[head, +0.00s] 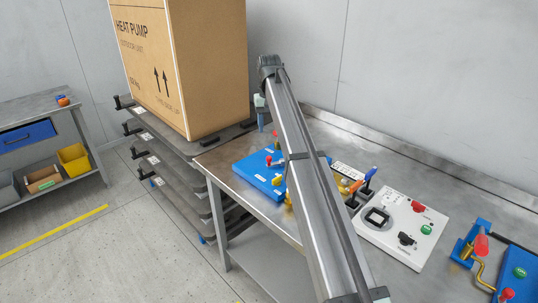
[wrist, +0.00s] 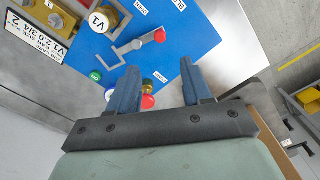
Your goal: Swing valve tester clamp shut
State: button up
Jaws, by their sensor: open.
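The valve tester is a blue plate (head: 252,174) on the steel bench, partly hidden behind my arm in the head view. In the wrist view its blue plate (wrist: 185,35) carries a brass valve tagged V1 (wrist: 99,20). A grey cranked bar with a red knob (wrist: 160,36), apparently the clamp, lies across the plate beside the valve. A green button (wrist: 96,75) and another red knob (wrist: 147,102) are near my left finger. My gripper (wrist: 160,66) is open and empty, above the plate's edge. In the head view my gripper (head: 261,122) points down behind the plate.
A white control panel (head: 402,226) with buttons stands to the right on the bench. Another blue station (head: 516,272) is at far right. A large heat pump box (head: 185,60) stands on a dark rack at left, close to my gripper.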

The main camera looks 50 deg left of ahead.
aim_at(269, 157)
notch_tip(269, 157, down, 12)
jog(key=shift+f, duration=0.2)
dwell(0.4)
jog(key=shift+c, duration=0.4)
grip_shut()
